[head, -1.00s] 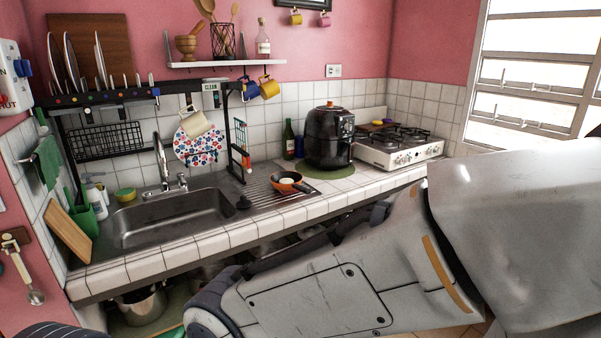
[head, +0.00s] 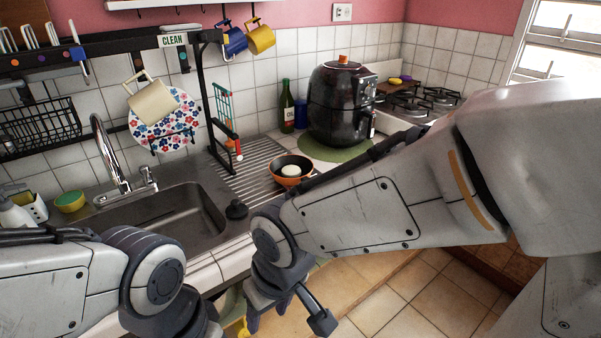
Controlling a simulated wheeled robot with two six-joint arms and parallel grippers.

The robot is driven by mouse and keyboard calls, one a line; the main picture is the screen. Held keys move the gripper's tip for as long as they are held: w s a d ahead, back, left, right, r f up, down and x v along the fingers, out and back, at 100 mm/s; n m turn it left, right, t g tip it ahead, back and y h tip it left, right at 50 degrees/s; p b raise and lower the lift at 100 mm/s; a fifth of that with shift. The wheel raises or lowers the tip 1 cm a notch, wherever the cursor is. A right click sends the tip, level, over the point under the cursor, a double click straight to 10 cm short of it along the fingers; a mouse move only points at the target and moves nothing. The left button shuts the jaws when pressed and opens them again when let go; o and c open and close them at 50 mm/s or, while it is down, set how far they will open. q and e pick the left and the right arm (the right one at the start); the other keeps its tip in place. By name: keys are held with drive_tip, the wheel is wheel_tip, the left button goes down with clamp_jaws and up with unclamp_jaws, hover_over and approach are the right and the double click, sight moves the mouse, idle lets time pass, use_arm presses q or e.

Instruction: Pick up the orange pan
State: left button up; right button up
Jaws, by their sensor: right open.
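The small orange pan (head: 279,180) sits on the ribbed drainboard right of the sink in the head view. Its inside is dark and a pale round thing (head: 291,171) lies in it. Its handle points right and is partly hidden by my right arm. My right gripper (head: 288,318) is open and empty, pointing down in front of the counter edge, nearer to me than the pan and well apart from it. My left arm comes in at lower left; its gripper is out of the picture.
The sink (head: 165,222) with its tap (head: 113,160) lies left of the pan. A black rack post (head: 213,110) stands behind it. A black air fryer (head: 338,105) on a green mat, an oil bottle (head: 287,108) and a stove (head: 420,105) stand to the right.

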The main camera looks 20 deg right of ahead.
drive_tip(key=w+d+f+m+t+b, duration=0.1)
drive_tip(key=w+d+f+m+t, duration=0.2)
drive_tip(key=w, duration=0.4)
drive_tip(key=w+d+f+m+t+b, duration=0.1)
drive_tip(key=w+d+m+t+b, duration=0.15)
drive_tip(key=w+m, duration=0.4)
drive_tip(key=w+d+f+m+t+b, duration=0.1)
drive_tip(key=w+d+f+m+t, duration=0.15)
drive_tip(key=w, duration=0.55)
drive_tip(key=w+d+m+t, duration=0.2)
drive_tip(key=w+d+m, duration=0.1)
drive_tip(key=w+d, duration=0.1)
drive_tip(key=w+d+r+m+t+h+b, duration=0.1)
drive_tip(key=w+d+m+t, duration=0.1)
drive_tip(key=w+d+m, duration=0.1)
drive_tip(key=w+d+m+t+b, duration=0.1)
drive_tip(key=w+d+m+t, duration=0.1)
drive_tip(key=w+d, duration=0.3)
drive_tip(key=shift+w+d+r+m, duration=0.15)
drive_tip(key=shift+w+d+m, duration=0.25)
drive_tip(key=shift+m, duration=0.3)
drive_tip(key=shift+w+a+f+p, duration=0.1)
drive_tip(key=shift+w+f+p, duration=0.1)
drive_tip(key=shift+w, duration=0.65)
drive_tip(key=shift+w+f+p, duration=0.15)
drive_tip(key=shift+w+f, duration=0.1)
drive_tip(key=shift+w, duration=0.65)
drive_tip(key=shift+w+a+f+p, duration=0.1)
drive_tip(key=shift+w+f+p, duration=0.1)
drive_tip(key=shift+w, duration=0.65)
